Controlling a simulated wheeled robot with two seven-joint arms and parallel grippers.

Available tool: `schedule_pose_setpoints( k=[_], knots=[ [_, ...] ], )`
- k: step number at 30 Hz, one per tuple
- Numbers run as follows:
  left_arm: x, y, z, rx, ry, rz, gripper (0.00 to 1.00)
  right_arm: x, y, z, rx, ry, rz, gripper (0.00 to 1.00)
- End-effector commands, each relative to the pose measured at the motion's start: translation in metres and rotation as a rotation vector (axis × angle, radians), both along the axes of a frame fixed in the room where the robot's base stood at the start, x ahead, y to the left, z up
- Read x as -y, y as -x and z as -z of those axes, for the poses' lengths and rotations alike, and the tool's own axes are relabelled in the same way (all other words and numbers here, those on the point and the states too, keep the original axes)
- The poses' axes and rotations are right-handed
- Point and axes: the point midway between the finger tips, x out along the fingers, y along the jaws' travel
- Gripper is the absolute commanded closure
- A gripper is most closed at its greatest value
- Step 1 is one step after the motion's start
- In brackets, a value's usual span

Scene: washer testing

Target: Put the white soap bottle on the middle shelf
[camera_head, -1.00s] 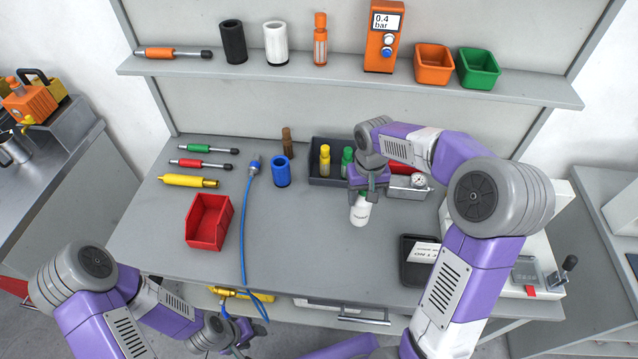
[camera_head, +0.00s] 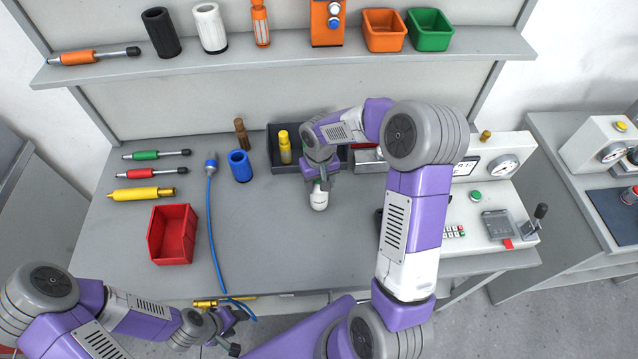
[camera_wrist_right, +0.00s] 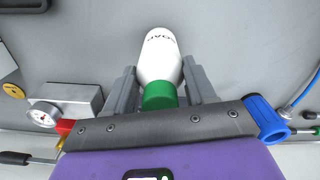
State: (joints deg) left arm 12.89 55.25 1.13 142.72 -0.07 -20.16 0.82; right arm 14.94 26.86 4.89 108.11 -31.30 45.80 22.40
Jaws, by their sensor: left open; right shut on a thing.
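The white soap bottle (camera_head: 319,200) has a green cap, seen in the right wrist view, where its body (camera_wrist_right: 160,55) carries the letters SOAP. My right gripper (camera_head: 319,182) is shut on the bottle near its cap. The bottle hangs cap-up over the bench; whether it touches the surface I cannot tell. A grey shelf (camera_head: 270,55) runs along the back wall above the bench and holds several things. My left gripper (camera_head: 234,326) is open at the bench's front edge, apart from the bottle.
A red bin (camera_head: 172,234) and a blue cup (camera_head: 239,166) are on the bench. The bench's front middle is clear.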

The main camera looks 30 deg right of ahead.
Motion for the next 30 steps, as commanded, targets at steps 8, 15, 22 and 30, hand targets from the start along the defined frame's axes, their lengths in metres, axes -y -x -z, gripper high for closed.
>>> schedule_pose_setpoints(
  k=[8,15,22,30],
  knots=[
    [0.000,0.000,0.001,0.000,0.000,0.000,0.47,0.000,-0.001,0.003,0.003,0.001,-0.001,1.00],
    [0.000,0.000,0.003,0.000,0.000,0.000,0.47,0.000,0.000,0.006,0.001,0.000,0.000,0.28],
    [0.000,0.000,0.003,0.000,0.000,0.000,0.47,0.000,0.000,0.006,0.001,0.000,0.000,0.20],
    [0.000,0.000,-0.002,0.000,0.000,0.000,0.47,0.000,-0.001,-0.007,0.005,0.001,0.000,0.20]
  ],
)
